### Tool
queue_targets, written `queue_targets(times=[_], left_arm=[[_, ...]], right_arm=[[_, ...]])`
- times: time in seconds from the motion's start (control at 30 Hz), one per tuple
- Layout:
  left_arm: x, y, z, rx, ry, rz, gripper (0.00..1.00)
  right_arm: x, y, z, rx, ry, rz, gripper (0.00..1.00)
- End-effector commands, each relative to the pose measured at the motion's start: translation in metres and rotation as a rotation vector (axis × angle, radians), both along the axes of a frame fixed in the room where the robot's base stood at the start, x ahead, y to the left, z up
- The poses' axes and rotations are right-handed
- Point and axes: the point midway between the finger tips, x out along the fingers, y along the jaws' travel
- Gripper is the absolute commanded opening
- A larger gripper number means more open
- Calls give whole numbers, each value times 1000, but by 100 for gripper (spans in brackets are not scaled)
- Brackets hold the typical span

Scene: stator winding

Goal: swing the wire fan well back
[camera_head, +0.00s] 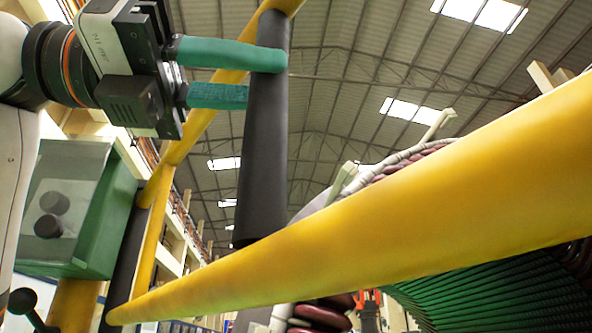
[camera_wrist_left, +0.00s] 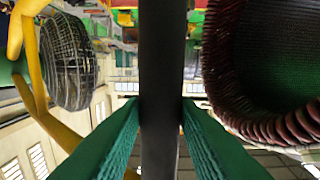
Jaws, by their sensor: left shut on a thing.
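The wire fan (camera_wrist_left: 68,62), a round grey wire cage, shows at the upper left of the left wrist view beside yellow tubing. I cannot make it out in the head view. My left gripper (camera_head: 266,76) has green fingers and is shut on a dark grey bar (camera_head: 262,165). The bar hangs nearly upright from a yellow tube at the top of the head view. In the left wrist view the bar (camera_wrist_left: 161,60) runs from top to bottom between the two fingers. Whether the bar is joined to the fan is not clear. My right gripper is not in view.
A thick yellow tube (camera_head: 380,230) crosses the foreground of the head view. The stator, with a green core (camera_head: 490,295) and dark red coils (camera_wrist_left: 245,120), stands to the right. A green box (camera_head: 118,215) with dark knobs is at the left.

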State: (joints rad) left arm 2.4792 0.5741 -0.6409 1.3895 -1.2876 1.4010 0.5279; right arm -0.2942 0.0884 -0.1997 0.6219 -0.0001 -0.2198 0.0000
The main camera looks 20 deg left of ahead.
Motion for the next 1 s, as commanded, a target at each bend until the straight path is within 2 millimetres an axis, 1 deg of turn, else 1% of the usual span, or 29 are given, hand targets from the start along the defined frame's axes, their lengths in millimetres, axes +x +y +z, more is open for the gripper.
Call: queue_targets(times=[0.03,0.17,0.2,0.27,0.3,0.33,0.57,0.8,0.87,0.97,1.0], left_arm=[[-26,6,7,-13,-34,-35,0],[-26,6,8,-15,-34,-36,0],[-26,6,8,-15,-34,-37,29],[-27,5,9,-16,-35,-38,39],[-27,5,9,-16,-35,-39,45],[-27,5,9,-16,-35,-39,48],[-25,4,8,-14,-33,-37,48],[-22,5,6,-12,-27,-33,48],[-23,9,6,-13,-28,-32,48],[-30,21,6,-15,-29,-30,48],[-34,27,6,-16,-30,-31,48]], right_arm=[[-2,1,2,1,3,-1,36],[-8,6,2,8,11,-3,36],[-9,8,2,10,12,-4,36],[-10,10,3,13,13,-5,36],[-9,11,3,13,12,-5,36],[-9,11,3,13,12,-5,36],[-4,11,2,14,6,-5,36],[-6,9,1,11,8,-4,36],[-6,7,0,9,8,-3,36],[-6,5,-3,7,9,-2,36],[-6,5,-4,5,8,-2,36]])
